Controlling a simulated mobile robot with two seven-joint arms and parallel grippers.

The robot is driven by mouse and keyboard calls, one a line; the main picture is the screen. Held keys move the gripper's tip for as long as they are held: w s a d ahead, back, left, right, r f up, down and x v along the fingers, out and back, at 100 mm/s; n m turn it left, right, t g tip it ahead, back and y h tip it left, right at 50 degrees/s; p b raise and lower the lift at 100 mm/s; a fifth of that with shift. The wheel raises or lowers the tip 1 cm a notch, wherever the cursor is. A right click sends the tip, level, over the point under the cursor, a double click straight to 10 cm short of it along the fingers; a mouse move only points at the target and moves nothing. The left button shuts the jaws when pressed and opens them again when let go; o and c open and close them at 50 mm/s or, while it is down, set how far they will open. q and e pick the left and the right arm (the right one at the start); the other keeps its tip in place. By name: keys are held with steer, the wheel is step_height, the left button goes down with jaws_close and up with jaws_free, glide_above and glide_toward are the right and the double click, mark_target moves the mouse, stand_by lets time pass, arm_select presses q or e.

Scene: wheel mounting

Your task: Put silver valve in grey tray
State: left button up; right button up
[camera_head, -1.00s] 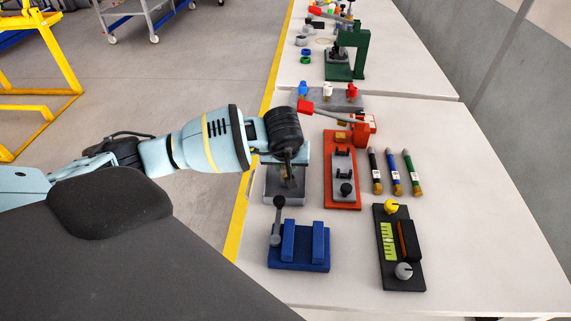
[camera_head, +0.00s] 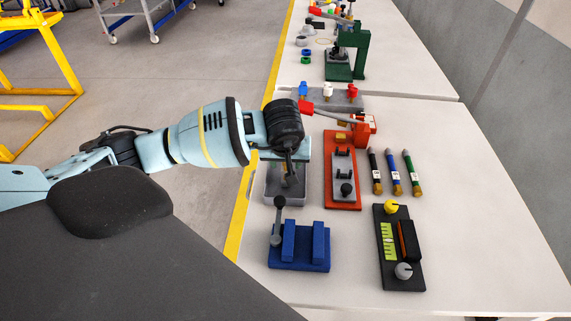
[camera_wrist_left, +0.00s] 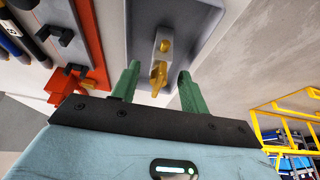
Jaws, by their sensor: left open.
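The grey tray (camera_head: 288,201) lies on the near left part of the table, partly hidden under my left arm. My left gripper (camera_head: 288,176) is above it, pointing down. In the left wrist view the gripper's two green fingers (camera_wrist_left: 158,78) are spread apart. The silver valve (camera_wrist_left: 163,40), with a brass-coloured handle and fitting, appears to lie inside the tray (camera_wrist_left: 205,22), just beyond and between the fingertips. It looks free of both fingers. In the head view the valve is mostly hidden by the gripper. My right gripper is not in view.
A blue fixture with a lever (camera_head: 300,247) stands just in front of the tray. An orange fixture (camera_head: 343,185) is close on the right. Three markers (camera_head: 393,172) and a black device (camera_head: 398,247) lie farther right. A grey rack (camera_head: 335,100) is behind.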

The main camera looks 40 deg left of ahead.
arm_select(q)
steer(key=v, duration=0.9)
steer(key=shift+s+r, duration=0.15)
